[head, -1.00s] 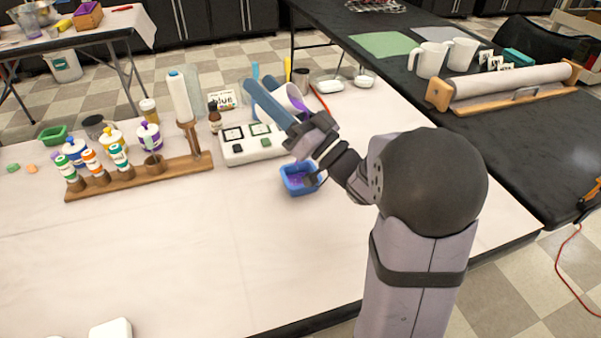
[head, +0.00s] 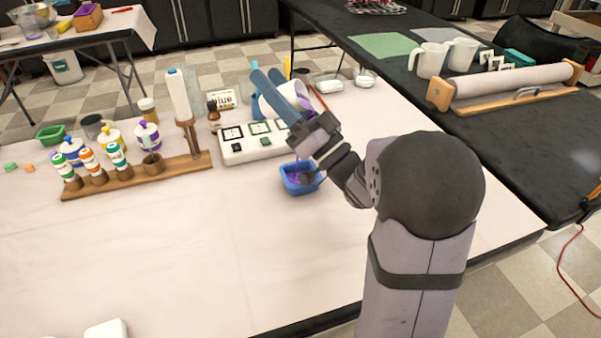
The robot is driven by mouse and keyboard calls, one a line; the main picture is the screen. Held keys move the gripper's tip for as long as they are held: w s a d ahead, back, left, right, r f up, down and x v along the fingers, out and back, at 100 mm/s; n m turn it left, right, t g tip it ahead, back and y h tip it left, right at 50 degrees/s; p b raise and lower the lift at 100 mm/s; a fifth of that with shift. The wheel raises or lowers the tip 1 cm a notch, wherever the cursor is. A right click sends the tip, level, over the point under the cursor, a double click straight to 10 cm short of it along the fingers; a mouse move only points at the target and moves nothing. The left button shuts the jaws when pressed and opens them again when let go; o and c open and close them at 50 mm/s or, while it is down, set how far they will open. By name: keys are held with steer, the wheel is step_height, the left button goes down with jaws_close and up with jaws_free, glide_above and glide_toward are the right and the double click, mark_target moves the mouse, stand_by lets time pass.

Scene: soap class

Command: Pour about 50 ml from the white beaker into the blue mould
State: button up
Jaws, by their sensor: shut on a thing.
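My gripper (head: 267,80) has its blue fingers shut on the white beaker (head: 302,91), high over the table and beyond the mould. The beaker is tilted; the fingers hide much of it. Purple shows at its side nearest my wrist. The blue mould (head: 287,187) sits on the white tabletop, below and nearer than the gripper. Purple liquid shows inside it. My wrist overlaps the mould's right side.
A white device with square panels (head: 237,153) stands behind the mould. A wooden rack (head: 128,181) with several bottles is at left. A small brown bottle (head: 213,117) stands behind the device.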

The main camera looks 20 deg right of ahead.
steer(key=shift+s+d+r+t, duration=0.1)
steer(key=shift+s+d+t, duration=0.1)
steer(key=shift+t, duration=0.1)
steer(key=shift+w+a+g+p, duration=0.1)
steer(key=shift+w+g+p, duration=0.05)
steer(key=shift+g+p, duration=0.6)
step_height(320, 180, down, 7)
steer(key=w+a+n+g+h+p, duration=0.1)
steer(key=n+g+p, duration=0.2)
steer(key=g, duration=0.1)
steer(key=shift+a+h, duration=0.3)
steer(key=shift+a, duration=0.05)
steer(key=shift+w+a+g+p, duration=0.1)
steer(key=shift+g+p, duration=0.15)
steer(key=shift+p, duration=0.15)
steer(key=shift+n+g+h, duration=0.5)
steer(key=shift+g+h, duration=0.2)
steer(key=shift+g, duration=0.1)
steer(key=shift+w+a+f+p, duration=0.25)
steer(key=shift+a+f+p, duration=0.1)
steer(key=shift+f, duration=0.4)
steer(key=shift+w+a+f+p, duration=0.2)
steer(key=shift+a+f+p, duration=0.1)
steer(key=shift+f, duration=0.4)
steer(key=shift+w+a+f+p, duration=0.25)
steer(key=shift+a+f+p, duration=0.1)
steer(key=shift+f, duration=0.4)
